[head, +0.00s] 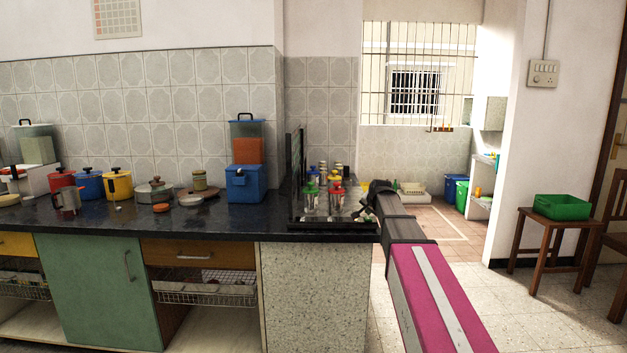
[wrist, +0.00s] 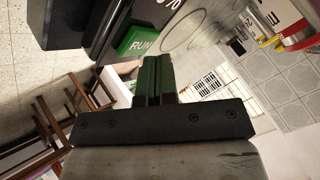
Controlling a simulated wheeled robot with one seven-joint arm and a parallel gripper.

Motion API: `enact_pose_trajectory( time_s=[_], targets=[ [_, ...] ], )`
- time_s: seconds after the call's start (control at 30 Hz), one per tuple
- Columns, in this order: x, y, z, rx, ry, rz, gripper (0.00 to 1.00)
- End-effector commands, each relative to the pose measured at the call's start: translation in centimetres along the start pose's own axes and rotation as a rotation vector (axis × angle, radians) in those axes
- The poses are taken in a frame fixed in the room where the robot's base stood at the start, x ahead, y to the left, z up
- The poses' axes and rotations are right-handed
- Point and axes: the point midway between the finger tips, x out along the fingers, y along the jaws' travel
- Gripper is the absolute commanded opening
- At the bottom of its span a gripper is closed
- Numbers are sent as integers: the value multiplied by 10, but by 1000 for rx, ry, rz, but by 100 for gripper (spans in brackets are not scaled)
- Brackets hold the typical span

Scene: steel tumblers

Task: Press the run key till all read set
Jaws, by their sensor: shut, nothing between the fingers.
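The green key marked RUN (wrist: 136,42) shows at the top of the wrist view, on a dark housing (wrist: 100,30). My gripper (wrist: 156,62) is shut and empty. Its fingertips are close to the key's lower right edge in that view; I cannot tell whether they touch it. In the head view my gripper (head: 367,208) is at the right end of the counter, beside the clear and steel tumblers (head: 322,203) with green, red and yellow parts. The tumblers stand on a dark tray (head: 330,224). No readings are legible in either view; only partial white marks show above the key.
A dark upright panel (head: 296,165) stands at the tray's left. A blue box (head: 245,187) and several pots line the black counter (head: 235,217) further left. A wooden stool (head: 548,224) with a green crate (head: 562,207) stands right. The tiled floor between is clear.

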Motion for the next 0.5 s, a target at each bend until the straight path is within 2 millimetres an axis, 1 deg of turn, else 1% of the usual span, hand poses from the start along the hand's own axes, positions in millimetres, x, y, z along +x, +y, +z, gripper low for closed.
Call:
enact_pose_trajectory(
  time_s=[0.3, 0.5],
  targets=[
    [-1, -1, -1, 0, 1, 0, 0],
    [-10, -8, -8, 0, 2, -2, 0]
  ],
)
